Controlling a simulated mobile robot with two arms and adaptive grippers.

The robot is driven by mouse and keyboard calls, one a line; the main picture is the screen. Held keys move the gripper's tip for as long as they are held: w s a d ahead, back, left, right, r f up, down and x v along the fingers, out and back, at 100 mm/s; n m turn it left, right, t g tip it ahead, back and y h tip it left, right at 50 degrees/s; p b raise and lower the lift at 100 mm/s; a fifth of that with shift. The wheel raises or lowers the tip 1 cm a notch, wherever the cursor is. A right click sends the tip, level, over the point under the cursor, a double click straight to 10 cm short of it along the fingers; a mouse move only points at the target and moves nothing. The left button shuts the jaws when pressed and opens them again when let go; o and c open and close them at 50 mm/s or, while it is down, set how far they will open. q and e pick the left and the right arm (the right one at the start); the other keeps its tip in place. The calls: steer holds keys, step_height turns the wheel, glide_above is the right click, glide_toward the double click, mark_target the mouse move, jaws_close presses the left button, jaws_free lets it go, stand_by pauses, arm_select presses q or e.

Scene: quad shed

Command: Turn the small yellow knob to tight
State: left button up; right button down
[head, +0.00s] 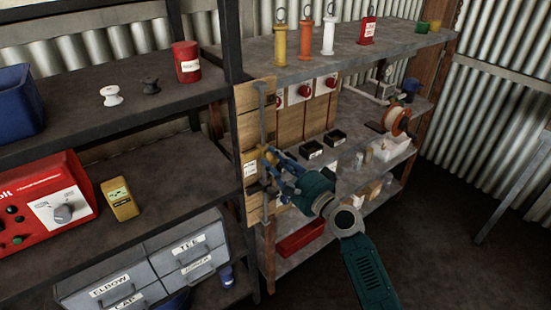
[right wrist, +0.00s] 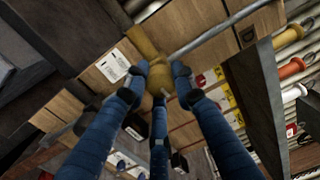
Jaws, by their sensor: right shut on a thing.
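The small yellow knob (right wrist: 157,78) sits on a yellow valve body (right wrist: 142,42) in the right wrist view. The valve is on a grey pipe (right wrist: 205,36), which runs upright along a wooden board (head: 242,125) in the head view. My right gripper (head: 268,164) reaches the valve from the right, its blue fingers closed around the knob. The fingers also show in the right wrist view (right wrist: 158,84) and hide part of the knob. A white label (right wrist: 114,65) is on the board beside the valve; its text is too small to read. My left gripper is not in view.
Dark shelves at left hold a red machine (head: 55,200), a yellow meter (head: 120,198) and grey labelled drawers (head: 185,250).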

steer(key=shift+a+m, duration=0.1)
steer(key=shift+m, duration=0.4)
steer(key=c, duration=1.4)
jaws_free()
steer(key=v, duration=1.2)
